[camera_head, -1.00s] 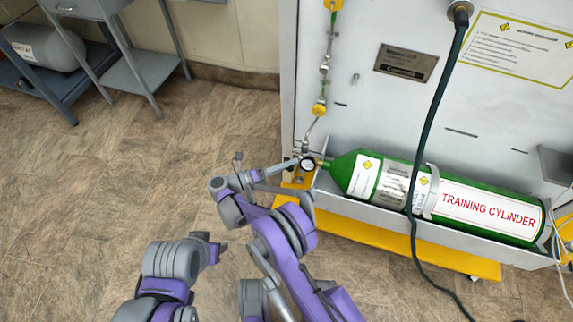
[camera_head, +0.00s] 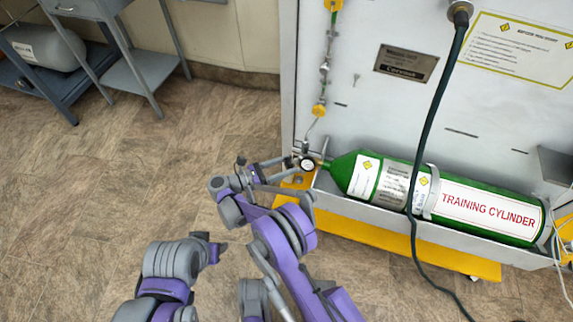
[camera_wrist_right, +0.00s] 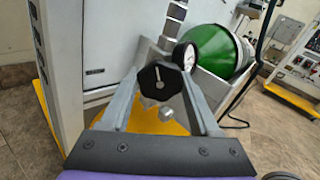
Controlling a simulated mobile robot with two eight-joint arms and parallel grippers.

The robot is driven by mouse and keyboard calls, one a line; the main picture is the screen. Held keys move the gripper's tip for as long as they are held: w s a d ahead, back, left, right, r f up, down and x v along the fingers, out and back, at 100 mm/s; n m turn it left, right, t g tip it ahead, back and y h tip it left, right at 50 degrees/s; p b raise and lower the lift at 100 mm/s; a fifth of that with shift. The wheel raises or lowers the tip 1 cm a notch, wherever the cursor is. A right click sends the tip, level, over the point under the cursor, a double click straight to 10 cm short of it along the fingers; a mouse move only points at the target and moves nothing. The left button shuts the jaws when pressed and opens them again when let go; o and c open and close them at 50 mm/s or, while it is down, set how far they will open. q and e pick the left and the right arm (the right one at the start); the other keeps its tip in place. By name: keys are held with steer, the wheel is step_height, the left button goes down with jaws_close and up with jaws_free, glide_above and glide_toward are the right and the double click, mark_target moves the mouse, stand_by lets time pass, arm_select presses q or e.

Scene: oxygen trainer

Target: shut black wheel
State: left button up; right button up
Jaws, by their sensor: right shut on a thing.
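The black wheel (camera_wrist_right: 158,80) is a lobed knob with a white line on its face. It sits at the valve end of the green training cylinder (camera_head: 345,168), beside a round gauge (camera_head: 307,164), which also shows in the right wrist view (camera_wrist_right: 184,55). My right gripper (camera_wrist_right: 160,82) is shut on the black wheel, with one finger on each side of it. In the head view the right gripper (camera_head: 291,168) reaches the valve from the left, and the wheel is too small to make out. Part of my left arm shows at the bottom; its gripper does not show clearly.
The cylinder lies in a grey tray with a yellow base (camera_head: 360,234) against a white panel (camera_head: 390,110). A dark hose (camera_head: 428,130) hangs across the cylinder. A grey cart (camera_head: 135,75) stands at the upper left. The floor at left is clear.

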steer(key=m, duration=0.5)
steer(key=shift+m, duration=0.3)
stand_by(0.4)
steer(key=o, duration=1.4)
steer(key=shift+c, duration=0.2)
